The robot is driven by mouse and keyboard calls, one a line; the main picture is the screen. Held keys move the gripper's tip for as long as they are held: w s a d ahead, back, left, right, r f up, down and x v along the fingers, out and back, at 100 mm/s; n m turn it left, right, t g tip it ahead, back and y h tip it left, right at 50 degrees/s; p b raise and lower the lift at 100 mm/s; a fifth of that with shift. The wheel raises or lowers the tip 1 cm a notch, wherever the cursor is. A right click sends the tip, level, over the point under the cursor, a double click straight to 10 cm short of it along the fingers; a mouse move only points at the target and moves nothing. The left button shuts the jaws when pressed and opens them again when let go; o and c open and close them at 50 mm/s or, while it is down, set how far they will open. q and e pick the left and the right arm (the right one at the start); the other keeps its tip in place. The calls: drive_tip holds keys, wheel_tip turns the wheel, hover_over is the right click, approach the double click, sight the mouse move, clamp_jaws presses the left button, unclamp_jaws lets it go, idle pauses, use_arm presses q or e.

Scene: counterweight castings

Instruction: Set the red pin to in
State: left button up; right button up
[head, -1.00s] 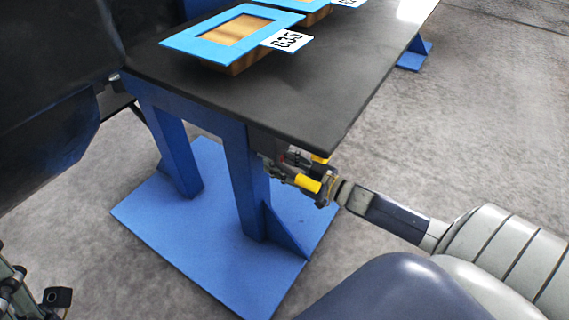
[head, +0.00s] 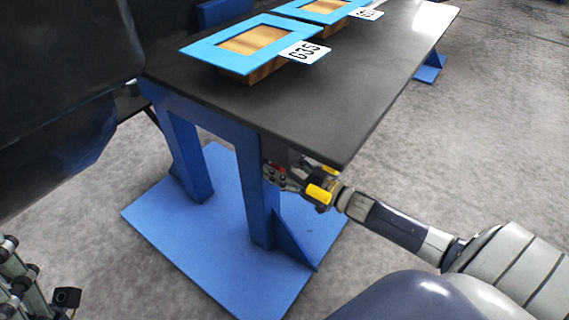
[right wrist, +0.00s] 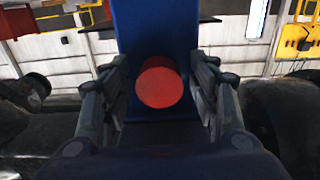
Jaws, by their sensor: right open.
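The red pin (right wrist: 160,84) shows in the right wrist view as a short round cylinder with its flat end toward the camera. It stands out from a blue table leg (right wrist: 156,30). My right gripper (right wrist: 160,98) is open, with one finger on each side of the pin and a gap to each. In the head view, my right gripper (head: 281,178) is at the near leg, under the table's front corner. A small red patch shows by its fingertips, partly hidden. My left gripper's fingers do not show.
The dark tabletop (head: 300,105) overhangs my right gripper. On it lie blue-framed wooden blocks with white tags, one marked G35 (head: 205,56). The blue base plate (head: 185,240) spreads on the floor below.

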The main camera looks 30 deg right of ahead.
drive_tip(key=v, duration=1.2)
drive_tip(key=shift+f, duration=0.1)
idle(0.4)
